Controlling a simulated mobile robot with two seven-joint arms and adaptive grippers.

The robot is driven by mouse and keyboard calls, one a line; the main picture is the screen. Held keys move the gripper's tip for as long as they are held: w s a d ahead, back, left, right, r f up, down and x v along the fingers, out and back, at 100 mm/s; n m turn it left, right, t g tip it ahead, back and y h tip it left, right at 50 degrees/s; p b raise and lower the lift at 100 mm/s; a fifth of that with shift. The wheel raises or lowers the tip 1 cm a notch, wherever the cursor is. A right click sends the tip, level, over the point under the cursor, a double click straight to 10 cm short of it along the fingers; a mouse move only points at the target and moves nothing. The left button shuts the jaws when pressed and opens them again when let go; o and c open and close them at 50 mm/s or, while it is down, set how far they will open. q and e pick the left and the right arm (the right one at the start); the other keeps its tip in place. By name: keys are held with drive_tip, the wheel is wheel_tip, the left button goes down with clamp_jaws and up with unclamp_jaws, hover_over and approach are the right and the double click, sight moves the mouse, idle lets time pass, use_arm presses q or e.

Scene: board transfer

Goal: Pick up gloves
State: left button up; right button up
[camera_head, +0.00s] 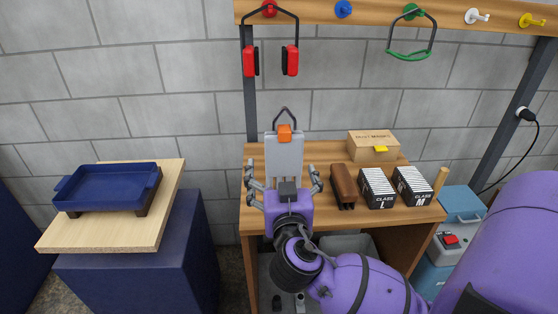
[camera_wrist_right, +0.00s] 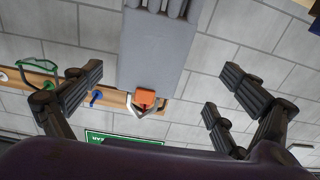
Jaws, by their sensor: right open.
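I cannot make out plain gloves. A flat grey piece (camera_head: 284,158) with an orange clip (camera_head: 285,133) and a dark hanger loop stands upright at the left of the workbench. The right wrist view shows the fingers (camera_wrist_right: 160,90) apart with nothing gripped. My left gripper is not in view.
The workbench (camera_head: 335,218) holds a brown block (camera_head: 343,186), packs marked L (camera_head: 377,188) and M (camera_head: 412,186), and a cardboard box (camera_head: 373,146). Red earmuffs (camera_head: 249,62) hang above. A blue tray (camera_head: 108,187) rests on a wooden board (camera_head: 125,235) at left.

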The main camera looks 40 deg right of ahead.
sight(284, 155)
drive_tip(key=shift+w+d+r, duration=0.3)
drive_tip(key=shift+w+r, duration=0.1)
drive_tip(key=shift+r, duration=0.1)
drive_tip(key=shift+w+d+r, duration=0.15)
drive_tip(key=shift+w+d, duration=0.1)
drive_tip(key=x, duration=0.2)
drive_tip(key=p+x, duration=0.1)
drive_tip(key=x, duration=0.2)
drive_tip(key=shift+s+d, duration=0.15)
drive_tip(key=shift+d, duration=0.3)
drive_tip(key=shift+w+d+f+p, duration=0.15)
drive_tip(key=shift+w+f+p, duration=0.1)
drive_tip(key=shift+p, duration=0.05)
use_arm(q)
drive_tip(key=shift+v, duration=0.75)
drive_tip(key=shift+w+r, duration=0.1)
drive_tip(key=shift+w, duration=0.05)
use_arm(e)
drive_tip(key=c, duration=1.2)
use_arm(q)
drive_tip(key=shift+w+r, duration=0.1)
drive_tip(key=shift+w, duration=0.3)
use_arm(e)
drive_tip(key=shift+c, duration=0.5)
